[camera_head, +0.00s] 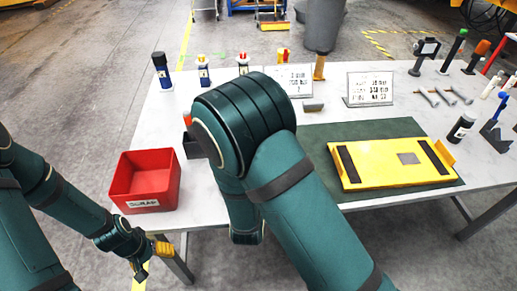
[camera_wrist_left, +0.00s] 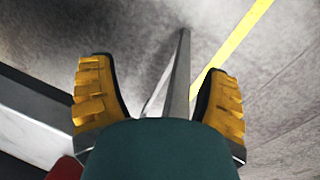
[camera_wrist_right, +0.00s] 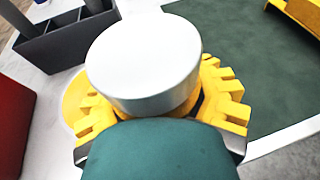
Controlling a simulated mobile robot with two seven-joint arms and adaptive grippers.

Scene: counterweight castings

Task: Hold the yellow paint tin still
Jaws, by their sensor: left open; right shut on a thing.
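In the right wrist view, the yellow paint tin (camera_wrist_right: 145,58) shows its pale grey round top, with a little yellow below it. My right gripper (camera_wrist_right: 158,100) is shut on it, with yellow fingers on both sides. The tin's lower part is hidden by my wrist and fingers. In the head view my right arm covers the tin and the right gripper. My left gripper (camera_head: 152,260) is open and empty, low beside the table's front left leg. The left wrist view shows its fingers (camera_wrist_left: 160,85) apart, with floor and a table leg beyond.
A red bin (camera_head: 145,182) stands at the table's front left. A dark compartment holder (camera_wrist_right: 65,40) is close to the tin. A yellow plate (camera_head: 390,163) lies on the green mat (camera_head: 330,132). Sign stands, bottles and tools line the back and right of the table (camera_head: 170,110).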

